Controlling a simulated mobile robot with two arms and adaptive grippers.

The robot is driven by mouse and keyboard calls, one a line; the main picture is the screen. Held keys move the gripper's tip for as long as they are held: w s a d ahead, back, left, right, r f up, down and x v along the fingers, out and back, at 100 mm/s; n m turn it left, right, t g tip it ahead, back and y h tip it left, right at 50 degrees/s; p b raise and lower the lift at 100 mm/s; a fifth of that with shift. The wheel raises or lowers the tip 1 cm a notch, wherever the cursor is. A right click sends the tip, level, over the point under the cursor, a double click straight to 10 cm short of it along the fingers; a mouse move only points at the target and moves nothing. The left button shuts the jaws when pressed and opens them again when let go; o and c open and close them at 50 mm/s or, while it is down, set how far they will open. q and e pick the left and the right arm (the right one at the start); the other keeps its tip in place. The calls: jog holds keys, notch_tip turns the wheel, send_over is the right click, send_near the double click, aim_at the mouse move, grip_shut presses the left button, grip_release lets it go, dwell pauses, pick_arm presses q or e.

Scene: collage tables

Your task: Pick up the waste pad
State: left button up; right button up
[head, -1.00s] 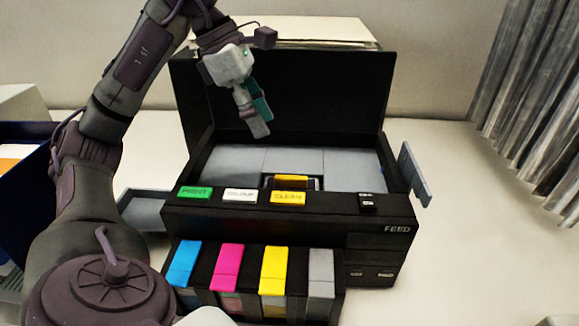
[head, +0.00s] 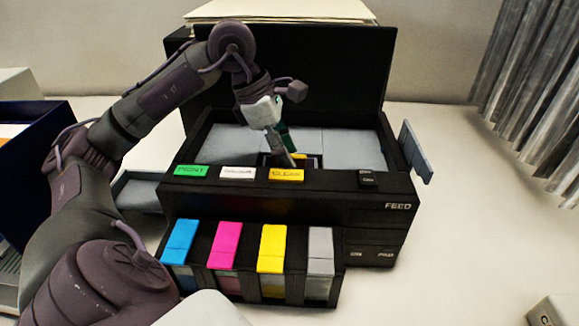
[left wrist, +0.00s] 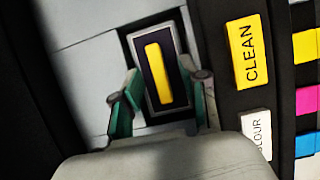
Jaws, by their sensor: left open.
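The waste pad (left wrist: 153,72), a dark block with a yellow bar in a light frame, sits in a recess of the printer's grey deck. In the head view it is mostly hidden behind my left gripper (head: 287,156), with a little yellow showing. My left gripper is open above the recess. In the left wrist view its fingertips (left wrist: 157,86) stand on either side of the pad's near end. I cannot tell whether they touch it. My right gripper is not in view.
The printer (head: 290,212) has its black lid raised at the back. PRINT, COLOUR and CLEAN (head: 286,175) buttons line its front edge. A tray of coloured cartridges (head: 270,250) juts out in front. A grey side flap (head: 416,153) sticks out right.

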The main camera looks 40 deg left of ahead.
pick_arm(q)
jog(key=shift+w+f, duration=0.15)
jog(key=shift+f, duration=0.15)
grip_shut()
jog(key=shift+r, duration=0.15)
